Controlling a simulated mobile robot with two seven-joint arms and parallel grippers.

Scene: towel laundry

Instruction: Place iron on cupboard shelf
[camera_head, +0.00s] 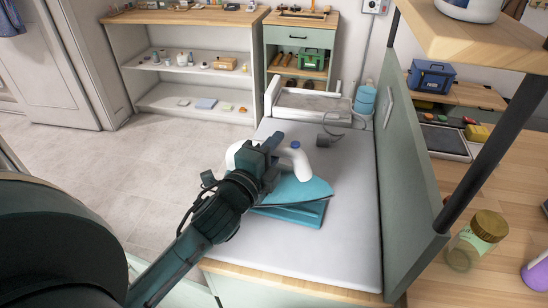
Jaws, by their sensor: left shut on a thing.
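My left gripper (268,150) is shut on the white iron (299,160), which has a blue cap on top and is partly hidden behind my gripper. The iron is over a folded teal cloth (300,212) on the grey padded board (345,220); I cannot tell whether they touch. A dark cord trails behind it. At the back left is an open white cupboard with an upper shelf (205,74) and a lower shelf (215,110), both holding small items. My right gripper is not in view.
A green panel (410,170) stands along the board's right side. Right of it are a wooden counter with a gold-lidded jar (489,226) and a dark post (497,140). A blue bottle (365,98) stands behind the board. The tiled floor (160,170) at left is clear.

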